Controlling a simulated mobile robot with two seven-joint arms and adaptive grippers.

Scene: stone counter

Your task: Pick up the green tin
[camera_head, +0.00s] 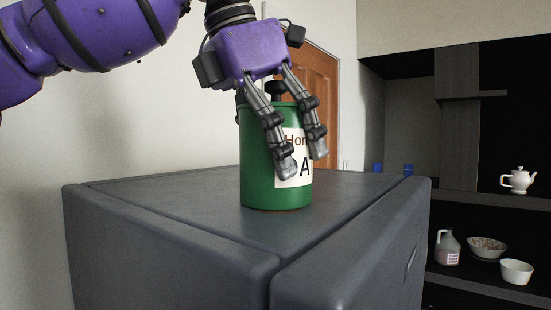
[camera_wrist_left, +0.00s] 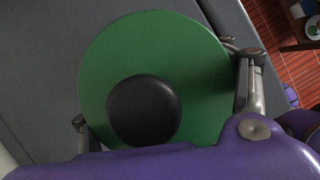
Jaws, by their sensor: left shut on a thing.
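The green tin (camera_head: 258,165) has a white label with dark lettering and a black knob on its lid. It stands upright on the dark grey cabinet top (camera_head: 150,195). My left gripper (camera_head: 301,160) reaches down over it from above, with its fingers along the tin's sides, and is shut on it. In the left wrist view the tin's round green lid (camera_wrist_left: 200,75) and black knob (camera_wrist_left: 144,110) fill the middle, with a finger at either side. Part of the tin's upper rim is hidden behind the fingers. My right gripper is not in view.
A white wall is behind the cabinet, with a brown wooden door (camera_head: 322,95) beyond. On dark shelves at the right are a white teapot (camera_head: 517,180), a jug (camera_head: 447,249) and two bowls (camera_head: 487,246). The cabinet top around the tin is clear.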

